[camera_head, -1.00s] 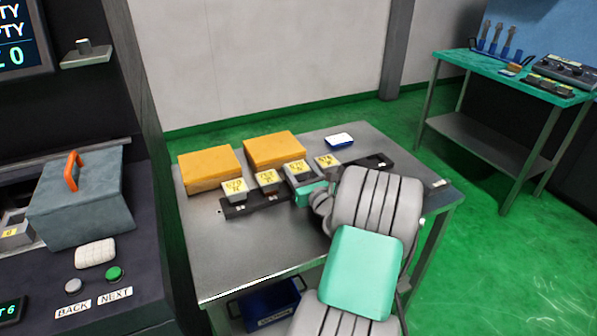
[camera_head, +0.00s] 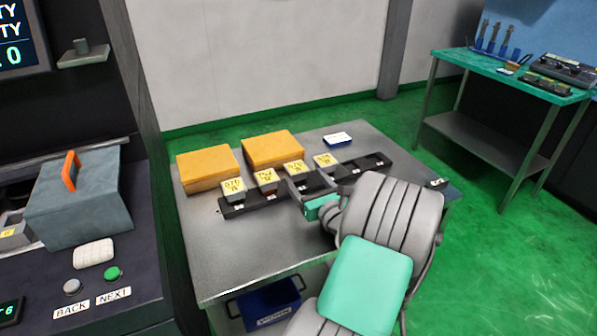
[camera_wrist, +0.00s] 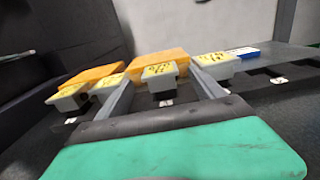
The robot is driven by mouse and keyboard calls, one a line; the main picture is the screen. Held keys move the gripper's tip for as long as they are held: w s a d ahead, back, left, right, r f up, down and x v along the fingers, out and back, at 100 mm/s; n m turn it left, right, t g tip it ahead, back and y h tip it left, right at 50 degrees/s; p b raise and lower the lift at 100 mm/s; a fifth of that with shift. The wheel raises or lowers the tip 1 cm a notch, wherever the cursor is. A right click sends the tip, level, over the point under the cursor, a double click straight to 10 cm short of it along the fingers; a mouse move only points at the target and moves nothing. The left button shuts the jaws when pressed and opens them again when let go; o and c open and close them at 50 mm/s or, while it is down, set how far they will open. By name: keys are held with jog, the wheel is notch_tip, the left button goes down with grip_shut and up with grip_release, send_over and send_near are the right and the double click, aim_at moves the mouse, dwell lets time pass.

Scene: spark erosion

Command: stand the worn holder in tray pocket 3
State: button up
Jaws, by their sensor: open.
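Several pale holders with yellow labelled tops stand upright in a row in the long black tray (camera_head: 236,210). The third from the left (camera_head: 294,168) is straight ahead of my gripper (camera_head: 309,183). In the wrist view this holder (camera_wrist: 161,74) shows between my open fingers, apart from them and a little beyond. The others are the leftmost (camera_head: 233,189), the second (camera_head: 266,180) and the fourth (camera_head: 326,161). I cannot tell by look which one is worn. Pocket numbers are too small to read, and my fingers partly hide the tray's middle.
Two orange boxes (camera_head: 208,170) (camera_head: 272,149) and a small blue-and-white item (camera_head: 338,139) lie behind the tray. The tray's right end looks empty. The steel table's (camera_head: 240,255) front left is clear. A machine with a grey block (camera_head: 78,200) stands left.

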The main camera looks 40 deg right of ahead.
jog(key=v, duration=0.6)
